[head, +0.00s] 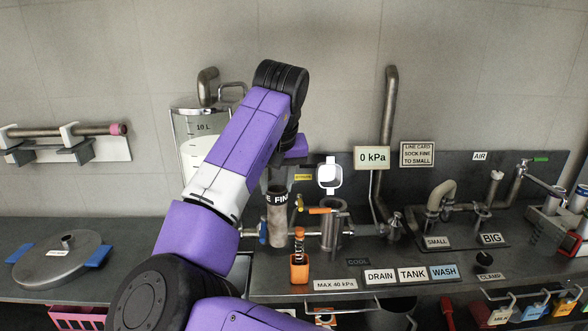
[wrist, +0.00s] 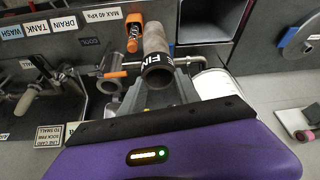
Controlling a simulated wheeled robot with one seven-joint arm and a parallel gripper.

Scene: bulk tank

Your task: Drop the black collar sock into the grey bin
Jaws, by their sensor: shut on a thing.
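The sock (head: 277,222) is a grey-brown tube with a black collar (head: 279,197) lettered in white, partly "FINE". It hangs upright below my gripper (head: 279,184), collar uppermost, beside the metal cylinder on the bench. My gripper is shut on the collar; its fingers are mostly hidden. In the wrist view the black collar (wrist: 157,68) sits just beyond the purple gripper body, with the sock (wrist: 156,40) extending away. I cannot tell whether its lower end touches anything. A grey open box (wrist: 205,54) beside the sock may be the grey bin; my arm mostly hides that area in the head view.
A metal cylinder (head: 334,230) with an orange handle stands right of the sock. An orange spring-topped fitting (head: 299,268) is in front. Pipes (head: 440,205) and labels fill the right bench. A round lid (head: 60,265) with blue handles lies left. A 10 L vessel (head: 190,150) stands behind my arm.

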